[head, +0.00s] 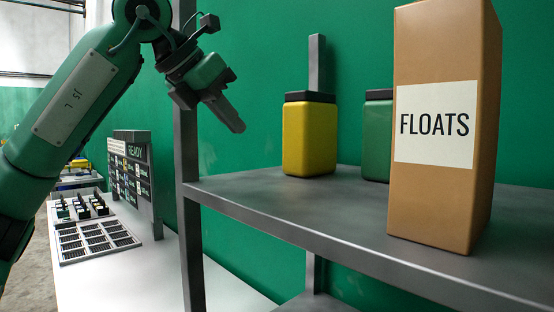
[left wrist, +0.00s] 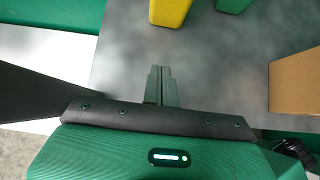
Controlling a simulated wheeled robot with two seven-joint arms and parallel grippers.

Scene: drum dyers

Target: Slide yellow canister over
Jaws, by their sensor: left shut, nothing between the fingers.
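The yellow canister (head: 309,138) with a black lid stands upright on the grey shelf (head: 262,205). Its lower part also shows at the top of the left wrist view (left wrist: 170,10). My left gripper (head: 236,124) is shut and empty, in the air to the left of the canister and apart from it. In the left wrist view its closed fingers (left wrist: 160,72) point toward the canister over the shelf surface. My right gripper is not in view.
A green canister (head: 377,138) stands right of the yellow one, partly hidden by a tall brown FLOATS box (head: 440,210) at the shelf front. A grey post (head: 188,150) rises at the shelf's left end. The shelf left of the yellow canister is clear.

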